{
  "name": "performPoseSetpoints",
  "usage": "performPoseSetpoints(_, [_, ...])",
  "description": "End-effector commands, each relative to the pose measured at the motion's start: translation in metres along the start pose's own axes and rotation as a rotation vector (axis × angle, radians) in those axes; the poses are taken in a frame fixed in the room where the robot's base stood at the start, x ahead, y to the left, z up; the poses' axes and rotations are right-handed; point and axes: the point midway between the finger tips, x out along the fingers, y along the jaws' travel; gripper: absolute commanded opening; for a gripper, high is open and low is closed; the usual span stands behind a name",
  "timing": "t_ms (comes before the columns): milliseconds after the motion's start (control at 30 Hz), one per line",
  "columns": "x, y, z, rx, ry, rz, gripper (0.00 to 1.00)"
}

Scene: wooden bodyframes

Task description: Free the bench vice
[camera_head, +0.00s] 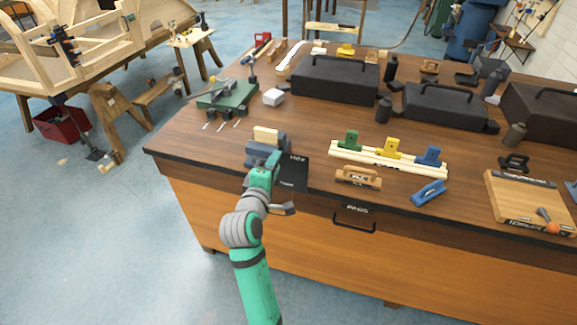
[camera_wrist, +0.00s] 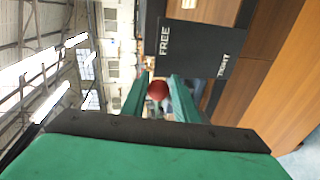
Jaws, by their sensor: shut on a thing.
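The bench vice (camera_head: 258,155) is a blue-grey block at the front left of the workbench, with a pale wooden piece (camera_head: 265,135) standing in its top. In the wrist view the plate (camera_wrist: 190,50) reads FREE and TIGHT. My gripper (camera_head: 268,160) is at the front of the vice. In the wrist view my gripper (camera_wrist: 158,98) has its green fingers on both sides of a red ball knob (camera_wrist: 158,90), shut on it. The knob appears level with the word FREE. The lever behind it is hidden.
The workbench (camera_head: 235,140) has free wood left of the vice. A green-topped block (camera_head: 230,95) stands behind. Clamps on a pale rail (camera_head: 390,157), a wooden plane (camera_head: 358,177) and a blue tool (camera_head: 428,192) lie to the right. Black cases (camera_head: 335,80) stand further back.

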Motion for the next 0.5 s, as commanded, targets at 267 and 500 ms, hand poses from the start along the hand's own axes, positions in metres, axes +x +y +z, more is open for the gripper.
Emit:
performPoseSetpoints(267, [-0.0035, -0.0022, -0.0181, -0.013, 0.029, -0.004, 0.00])
performPoseSetpoints(500, [-0.0034, -0.0018, -0.0184, -0.013, 0.030, -0.002, 0.34])
